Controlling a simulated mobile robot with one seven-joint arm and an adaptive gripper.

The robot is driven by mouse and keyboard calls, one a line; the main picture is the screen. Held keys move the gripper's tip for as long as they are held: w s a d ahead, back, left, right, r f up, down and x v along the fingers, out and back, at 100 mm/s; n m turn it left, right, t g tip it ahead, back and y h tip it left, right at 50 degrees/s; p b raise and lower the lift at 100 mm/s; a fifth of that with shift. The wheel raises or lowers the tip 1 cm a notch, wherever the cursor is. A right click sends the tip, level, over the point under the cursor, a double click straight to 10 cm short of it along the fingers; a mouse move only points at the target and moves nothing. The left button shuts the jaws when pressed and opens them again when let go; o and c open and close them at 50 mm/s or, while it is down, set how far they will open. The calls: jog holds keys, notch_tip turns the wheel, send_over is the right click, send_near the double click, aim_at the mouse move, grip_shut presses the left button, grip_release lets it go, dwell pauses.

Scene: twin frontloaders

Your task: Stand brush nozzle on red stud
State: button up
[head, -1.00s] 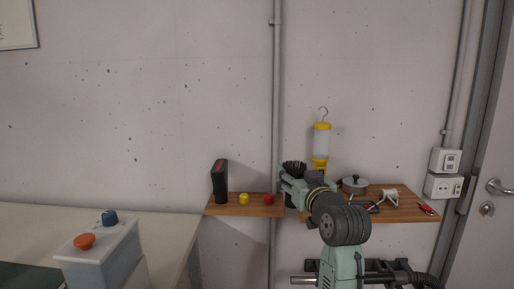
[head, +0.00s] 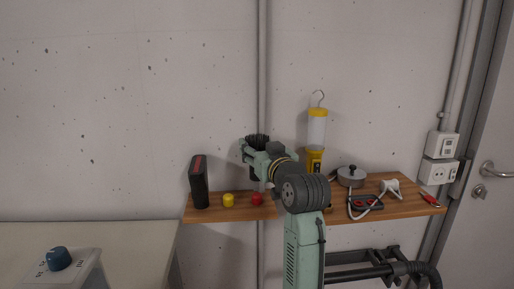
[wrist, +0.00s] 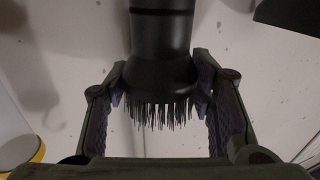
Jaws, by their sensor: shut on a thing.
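The black brush nozzle (wrist: 163,75) is between the two fingers of my gripper (wrist: 160,80) in the wrist view, with its bristles towards the palm and its tube pointing away. In the head view the nozzle (head: 257,138) shows as a dark tuft at my gripper (head: 250,151), held in the air above the left shelf. The red stud (head: 257,199) stands near the right end of that shelf, below the gripper. My arm hides part of the nozzle in the head view.
The left wooden shelf (head: 225,214) also bears a yellow stud (head: 228,200) and a dark upright box (head: 199,182). A pale worktop (head: 120,236) lies left.

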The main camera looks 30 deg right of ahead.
jog(key=shift+w+f+b, duration=0.1)
jog(key=shift+f+b, duration=1.55)
jog(key=shift+f, duration=0.75)
jog(key=shift+f+b, duration=0.9)
jog(key=shift+f, duration=0.6)
dwell(0.4)
jog(key=o, duration=1.3)
jog(key=shift+c, duration=0.2)
jog(key=s+a, duration=0.2)
jog(key=s, duration=1)
jog(key=shift+a, duration=0.15)
